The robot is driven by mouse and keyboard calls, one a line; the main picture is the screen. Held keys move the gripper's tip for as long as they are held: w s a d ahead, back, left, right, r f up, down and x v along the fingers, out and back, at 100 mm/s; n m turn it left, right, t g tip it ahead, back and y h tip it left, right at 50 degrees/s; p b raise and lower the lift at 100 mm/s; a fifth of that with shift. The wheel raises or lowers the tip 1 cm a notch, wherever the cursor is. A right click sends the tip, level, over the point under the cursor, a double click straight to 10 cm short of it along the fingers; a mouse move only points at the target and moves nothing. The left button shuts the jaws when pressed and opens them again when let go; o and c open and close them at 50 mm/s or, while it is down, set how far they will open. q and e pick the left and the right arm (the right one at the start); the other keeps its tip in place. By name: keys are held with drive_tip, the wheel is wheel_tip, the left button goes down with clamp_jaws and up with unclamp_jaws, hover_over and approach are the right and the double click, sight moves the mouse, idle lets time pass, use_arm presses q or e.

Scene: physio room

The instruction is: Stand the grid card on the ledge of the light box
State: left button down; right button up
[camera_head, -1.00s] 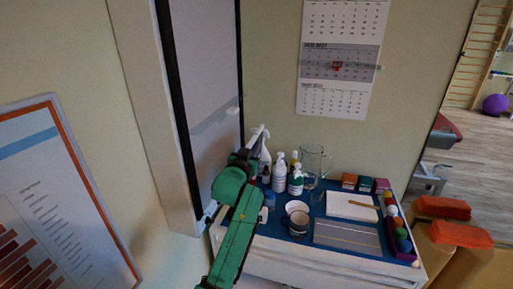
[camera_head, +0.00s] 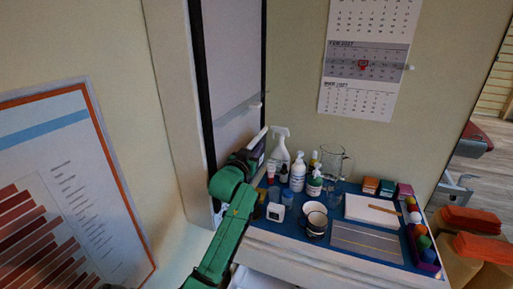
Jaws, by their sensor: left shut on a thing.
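The light box (camera_head: 230,70) is the tall pale panel with a black edge and white side on the wall at centre left. My left arm is green and rises from the bottom. Its gripper (camera_head: 256,146) is in front of the light box's lower right edge. It is shut on a thin thing with a pale edge, seen nearly edge-on; this may be the grid card, but no grid shows. The light box's ledge is mostly hidden behind my arm. I cannot tell whether the held thing touches the light box. My right gripper is not in view.
A blue-topped cart (camera_head: 285,226) beside the light box holds bottles, a glass jug (camera_head: 333,162), mugs (camera_head: 315,222), a white pad (camera_head: 371,209) and a tray of coloured balls (camera_head: 425,256). A framed chart (camera_head: 60,190) hangs at left, a calendar (camera_head: 365,60) at the back.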

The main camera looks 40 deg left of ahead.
use_arm(q)
drive_tip(key=shift+f, duration=0.2)
idle(0.6)
drive_tip(key=shift+c, duration=2)
unclamp_jaws()
wheel_tip(320, 180, up, 3)
drive_tip(key=p, duration=0.3)
drive_tip(key=shift+r+p, duration=0.1)
drive_tip(key=shift+p, duration=0.2)
drive_tip(key=w+d, duration=0.2)
drive_tip(key=d, duration=0.5)
drive_tip(key=shift+w+d+r, duration=0.3)
drive_tip(key=shift+r, duration=0.15)
